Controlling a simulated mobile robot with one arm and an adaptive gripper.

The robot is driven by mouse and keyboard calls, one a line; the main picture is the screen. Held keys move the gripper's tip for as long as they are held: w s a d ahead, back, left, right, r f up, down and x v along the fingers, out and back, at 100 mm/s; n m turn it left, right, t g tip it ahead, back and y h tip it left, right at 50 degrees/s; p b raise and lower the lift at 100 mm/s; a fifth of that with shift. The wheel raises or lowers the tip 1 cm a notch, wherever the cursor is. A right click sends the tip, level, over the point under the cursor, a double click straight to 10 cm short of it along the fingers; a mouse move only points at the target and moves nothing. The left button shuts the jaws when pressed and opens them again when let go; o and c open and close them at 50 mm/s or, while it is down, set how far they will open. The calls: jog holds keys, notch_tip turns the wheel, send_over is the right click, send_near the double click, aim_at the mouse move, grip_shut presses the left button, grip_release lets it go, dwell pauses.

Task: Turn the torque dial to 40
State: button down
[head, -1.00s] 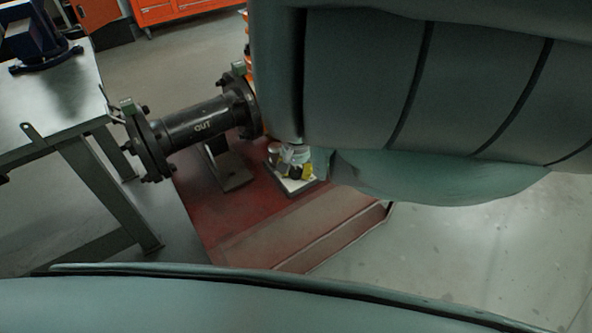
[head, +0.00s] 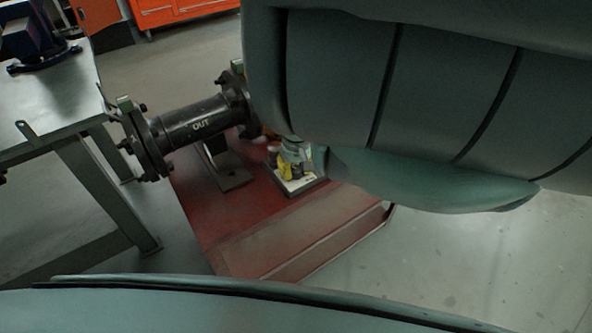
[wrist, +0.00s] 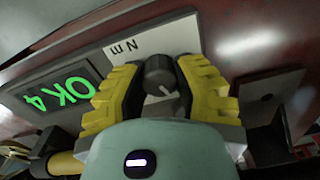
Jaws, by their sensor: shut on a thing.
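The torque dial (wrist: 160,72) is a dark round knob with a pale pointer line, in the upper middle of the wrist view. My gripper (wrist: 162,80), with yellow stepped finger pads, is shut on it, one finger on each side. A white plate (wrist: 125,47) beside the dial reads "N m", and the fingers hide the rest of its scale. A dark display (wrist: 60,95) left of the dial shows green characters that look like "OK 4", tilted. In the head view the gripper (head: 290,168) is small and partly behind my arm, and the dial cannot be made out.
A black flanged pipe marked "OUT" (head: 200,124) stands on the red base (head: 230,220), left of the gripper. A metal workbench (head: 60,110) with a blue vise (head: 32,38) is further left. Orange cabinets (head: 165,12) are at the back. Open floor (head: 480,250) lies to the right.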

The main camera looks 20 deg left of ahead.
aim_at(297, 168)
dwell(0.4)
jog(key=c, duration=0.9)
grip_release()
jog(key=shift+a+r, duration=0.1)
jog(key=shift+r, duration=0.65)
jog(key=r, duration=1)
jog(key=shift+w+d+r, duration=0.1)
jog(key=shift+d+r, duration=0.1)
jog(key=shift+r, duration=0.05)
